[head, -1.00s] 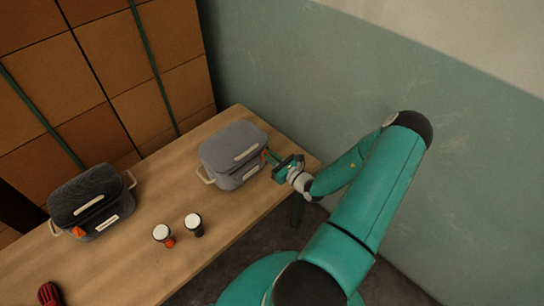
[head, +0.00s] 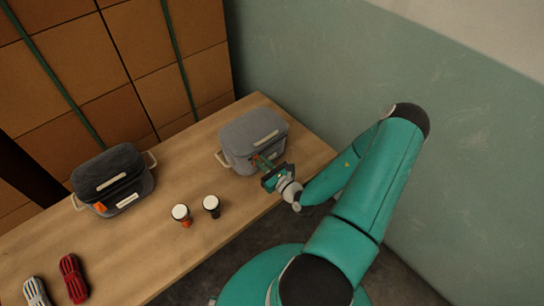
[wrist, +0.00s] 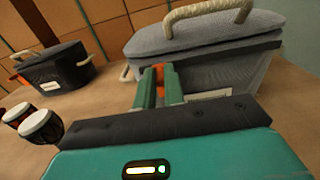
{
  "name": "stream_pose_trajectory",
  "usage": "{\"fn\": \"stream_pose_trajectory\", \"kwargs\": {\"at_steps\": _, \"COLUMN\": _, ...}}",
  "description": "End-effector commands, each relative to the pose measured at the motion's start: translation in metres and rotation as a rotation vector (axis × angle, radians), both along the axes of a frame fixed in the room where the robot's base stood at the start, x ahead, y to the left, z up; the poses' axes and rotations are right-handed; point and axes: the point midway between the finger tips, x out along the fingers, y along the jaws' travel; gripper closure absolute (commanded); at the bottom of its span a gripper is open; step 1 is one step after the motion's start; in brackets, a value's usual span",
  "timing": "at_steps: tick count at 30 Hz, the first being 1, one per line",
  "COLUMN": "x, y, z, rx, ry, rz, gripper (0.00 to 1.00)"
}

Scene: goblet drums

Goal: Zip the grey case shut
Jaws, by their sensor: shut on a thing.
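The grey case (head: 238,150) stands upright on the table near its right end. Its lid, with a pale handle (wrist: 205,10), lies down over the body, and a dark seam runs under the lid edge in the wrist view. My gripper (head: 262,163) is at the side of the case facing me. In the wrist view my gripper (wrist: 158,76) has its green fingers shut on the orange zip pull (wrist: 160,83), at the seam. The fingers hide part of the pull, and I cannot tell how much of the seam is closed.
A black case (head: 112,180) with an orange tab stands at the left on the table (head: 165,240). Two small goblet drums (head: 181,213) (head: 211,205) stand between the cases. Red (head: 73,278) and white (head: 35,291) rope bundles lie front left. Stacked boxes (head: 120,60) stand behind.

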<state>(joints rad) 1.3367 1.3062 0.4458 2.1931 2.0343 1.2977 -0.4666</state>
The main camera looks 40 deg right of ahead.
Motion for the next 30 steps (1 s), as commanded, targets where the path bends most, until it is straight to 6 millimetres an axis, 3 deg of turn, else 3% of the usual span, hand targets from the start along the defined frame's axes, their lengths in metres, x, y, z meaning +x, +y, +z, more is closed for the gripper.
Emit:
{"fn": "stream_pose_trajectory", "kwargs": {"at_steps": 6, "x": -0.001, "y": 0.019, "z": 0.000, "rx": 0.001, "ry": 0.001, "rz": 0.001, "gripper": 1.00}}
{"fn": "stream_pose_trajectory", "kwargs": {"at_steps": 17, "x": -0.001, "y": 0.023, "z": 0.000, "rx": 0.001, "ry": 0.000, "rz": 0.002, "gripper": 1.00}}
{"fn": "stream_pose_trajectory", "kwargs": {"at_steps": 18, "x": -0.001, "y": 0.023, "z": 0.000, "rx": 0.001, "ry": 0.000, "rz": 0.002, "gripper": 0.83}}
{"fn": "stream_pose_trajectory", "kwargs": {"at_steps": 21, "x": -0.001, "y": 0.022, "z": 0.000, "rx": 0.001, "ry": 0.000, "rz": 0.002, "gripper": 0.67}}
{"fn": "stream_pose_trajectory", "kwargs": {"at_steps": 30, "x": -0.002, "y": 0.021, "z": 0.000, "rx": 0.000, "ry": 0.000, "rz": 0.000, "gripper": 0.67}}
